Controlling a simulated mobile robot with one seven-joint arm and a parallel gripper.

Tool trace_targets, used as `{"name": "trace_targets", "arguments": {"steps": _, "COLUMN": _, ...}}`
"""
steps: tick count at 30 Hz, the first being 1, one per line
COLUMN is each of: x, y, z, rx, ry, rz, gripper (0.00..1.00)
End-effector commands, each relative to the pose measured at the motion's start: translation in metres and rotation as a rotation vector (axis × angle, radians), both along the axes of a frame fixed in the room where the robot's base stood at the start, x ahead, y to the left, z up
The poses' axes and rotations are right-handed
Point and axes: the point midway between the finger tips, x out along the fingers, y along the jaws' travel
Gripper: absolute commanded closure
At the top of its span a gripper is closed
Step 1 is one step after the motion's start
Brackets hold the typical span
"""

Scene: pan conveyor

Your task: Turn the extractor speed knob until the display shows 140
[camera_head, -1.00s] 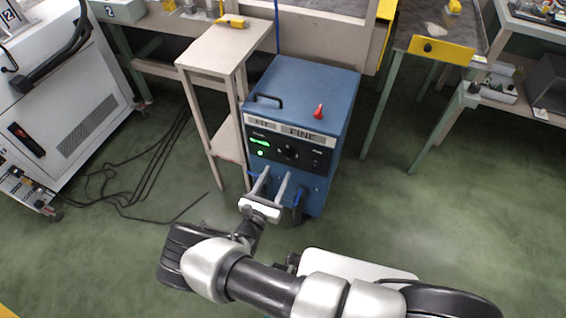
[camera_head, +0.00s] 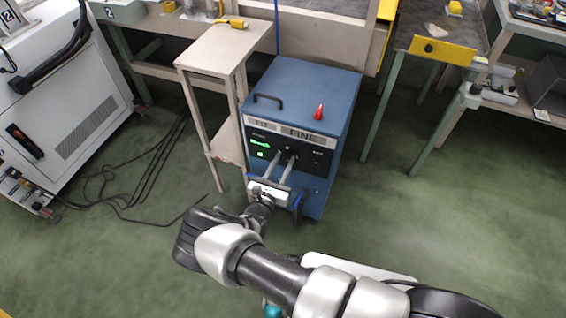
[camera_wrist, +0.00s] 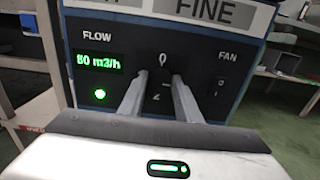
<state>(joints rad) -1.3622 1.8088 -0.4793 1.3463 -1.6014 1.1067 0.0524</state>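The blue extractor box (camera_head: 314,85) stands on the floor with its black control panel facing me. Its green display (camera_wrist: 98,61) reads a two-digit flow in m3/h, which looks like 80 or 60. A green light (camera_wrist: 100,94) glows below it. The dark speed knob (camera_wrist: 162,72) is in the middle of the panel, hard to make out against the black. My gripper (camera_wrist: 159,80) is open, with its two fingers pointing at the panel on either side of the knob. I cannot tell whether they touch it. In the head view, my gripper (camera_head: 286,157) partly covers the panel.
A FAN switch (camera_wrist: 219,87) is right of the knob. A red piece (camera_head: 319,112) and a black handle (camera_head: 268,98) are on the box top. A beige stand (camera_head: 222,50) is close on the left. Black cables (camera_head: 150,165) lie on the green floor.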

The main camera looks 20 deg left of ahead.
Motion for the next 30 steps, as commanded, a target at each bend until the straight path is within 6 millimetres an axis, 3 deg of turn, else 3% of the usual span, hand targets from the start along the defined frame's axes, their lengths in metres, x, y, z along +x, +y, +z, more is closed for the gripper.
{"name": "trace_targets", "arguments": {"steps": 14, "x": -0.0003, "y": -0.001, "z": 0.0002, "rx": 0.099, "ry": -0.008, "rz": -0.001, "gripper": 0.92}}
{"name": "trace_targets", "arguments": {"steps": 30, "x": -0.0004, "y": -0.0024, "z": 0.0001, "rx": 0.572, "ry": -0.045, "rz": 0.0, "gripper": 0.92}}
